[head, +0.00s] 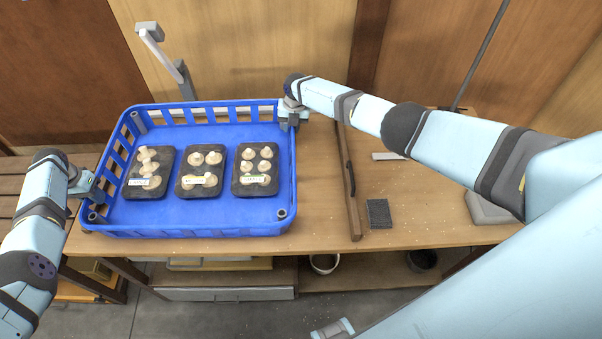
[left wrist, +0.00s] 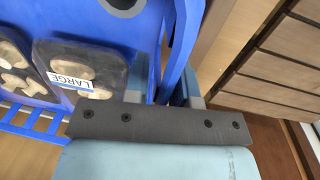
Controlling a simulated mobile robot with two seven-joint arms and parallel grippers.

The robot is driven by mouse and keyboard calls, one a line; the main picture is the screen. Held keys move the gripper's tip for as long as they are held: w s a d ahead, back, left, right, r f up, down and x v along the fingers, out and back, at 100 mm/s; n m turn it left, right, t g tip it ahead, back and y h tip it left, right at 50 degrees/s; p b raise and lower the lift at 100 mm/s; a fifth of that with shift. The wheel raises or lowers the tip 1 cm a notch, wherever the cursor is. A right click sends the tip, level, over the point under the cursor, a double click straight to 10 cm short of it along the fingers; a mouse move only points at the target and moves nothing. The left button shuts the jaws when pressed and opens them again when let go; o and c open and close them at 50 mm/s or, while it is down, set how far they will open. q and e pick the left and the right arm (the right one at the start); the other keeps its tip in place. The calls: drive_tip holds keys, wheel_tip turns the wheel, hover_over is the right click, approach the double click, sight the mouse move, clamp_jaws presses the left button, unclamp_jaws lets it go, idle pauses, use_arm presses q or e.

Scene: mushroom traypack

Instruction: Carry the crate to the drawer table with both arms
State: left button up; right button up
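The blue crate (head: 200,218) is on the wooden table, holding three dark trays of mushrooms: left (head: 150,188), middle (head: 185,188) and right (head: 240,185). My left gripper (head: 88,187) is at the crate's left wall. In the left wrist view its fingers (left wrist: 168,90) straddle the blue wall (left wrist: 183,40) and appear shut on it, beside a tray labelled LARGE (left wrist: 100,58). My right gripper (head: 292,115) is at the rim by the crate's back right corner. Its fingertips are too small to tell their opening.
The work table (head: 320,190) has a raised wooden strip (head: 351,195) and a dark pad (head: 379,213) right of the crate. A grey post (head: 165,55) stands behind the crate. A slatted wooden surface (head: 12,185) lies at the left. Wooden panels close off the back.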

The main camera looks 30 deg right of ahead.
use_arm(q)
drive_tip(key=shift+o, duration=0.5)
drive_tip(key=shift+r, duration=0.15)
use_arm(e)
drive_tip(key=shift+o, duration=0.5)
drive_tip(key=shift+r, duration=0.2)
use_arm(q)
wheel_tip(320, 180, up, 12)
drive_tip(key=a, duration=0.1)
drive_tip(key=shift+w+a, duration=0.2)
drive_tip(key=shift+w, duration=0.1)
use_arm(e)
wheel_tip(320, 180, up, 12)
drive_tip(key=d, duration=0.1)
drive_tip(key=shift+s+d, duration=0.15)
drive_tip(key=shift+s, duration=0.2)
drive_tip(key=shift+f, duration=0.1)
